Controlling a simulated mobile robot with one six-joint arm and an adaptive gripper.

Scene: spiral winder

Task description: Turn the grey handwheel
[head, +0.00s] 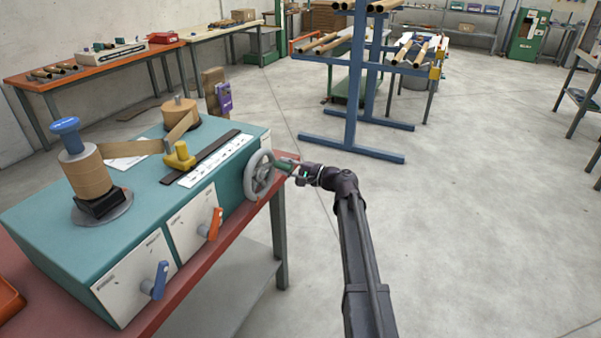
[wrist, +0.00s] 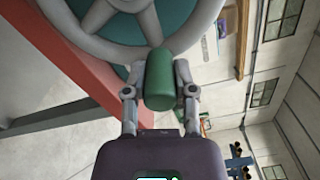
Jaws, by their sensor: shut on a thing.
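The grey handwheel (head: 259,176) is on the front face of the teal winder (head: 100,235), near its right end. Its rim and spokes fill the top of the wrist view (wrist: 120,48). A green handle (wrist: 160,80) stands out from its rim, on the side toward my arm. My gripper (head: 287,168) reaches the handle from the right. In the wrist view my gripper (wrist: 160,78) has one finger on each side of the handle and is shut on it. In the head view the fingers partly cover the handle.
An orange lever (head: 215,224) and a blue lever (head: 160,280) stick out of the same front face. The red bench edge (head: 225,245) runs below. A blue rack (head: 355,100) stands behind.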

